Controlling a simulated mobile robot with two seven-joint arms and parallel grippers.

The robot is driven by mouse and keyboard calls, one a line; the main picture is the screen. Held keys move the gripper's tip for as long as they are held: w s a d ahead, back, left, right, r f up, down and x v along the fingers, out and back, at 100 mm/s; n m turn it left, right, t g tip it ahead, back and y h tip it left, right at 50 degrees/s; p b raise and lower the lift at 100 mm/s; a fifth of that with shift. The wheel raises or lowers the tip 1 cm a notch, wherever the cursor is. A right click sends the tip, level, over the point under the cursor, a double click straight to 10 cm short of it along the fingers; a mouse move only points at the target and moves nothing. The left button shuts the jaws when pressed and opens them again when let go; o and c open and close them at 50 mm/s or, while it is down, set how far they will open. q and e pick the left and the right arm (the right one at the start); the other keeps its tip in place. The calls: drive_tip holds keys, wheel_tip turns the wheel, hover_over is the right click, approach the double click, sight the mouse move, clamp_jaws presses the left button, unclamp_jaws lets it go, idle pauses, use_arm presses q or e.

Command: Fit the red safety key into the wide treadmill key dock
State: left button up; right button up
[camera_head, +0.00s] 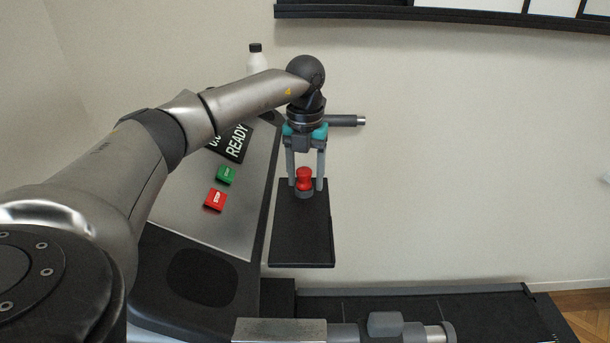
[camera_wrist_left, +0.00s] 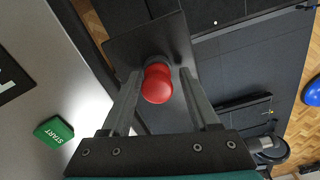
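The red safety key (camera_head: 304,174) is a round red knob with a narrower waist. It stands upright at a grey round collar (camera_head: 304,193) on a flat black plate (camera_head: 302,240) beside the console. I take the collar for the dock; how deep the key sits in it I cannot tell. My left gripper (camera_head: 305,183) points down with one finger on each side of the key. In the left wrist view the red knob (camera_wrist_left: 157,83) lies between the spread fingers (camera_wrist_left: 160,80), with gaps visible on both sides.
The sloping treadmill console with a READY display (camera_head: 237,142), green START button (camera_head: 226,175) and red STOP button (camera_head: 215,200) lies left of the plate. A white bottle (camera_head: 256,61) stands behind. The treadmill deck (camera_head: 430,305) is low at right. Space right of the plate is clear.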

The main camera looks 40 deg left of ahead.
sight(304, 170)
use_arm(q)
drive_tip(key=shift+a+f, duration=0.1)
drive_tip(key=shift+a, duration=0.15)
drive_tip(key=shift+r, duration=0.3)
wheel_tip(304, 170, up, 8)
drive_tip(key=shift+r+b, duration=0.25)
drive_tip(key=shift+b, duration=0.3)
wheel_tip(304, 170, up, 6)
drive_tip(key=p, duration=0.1)
drive_tip(key=shift+p, duration=0.35)
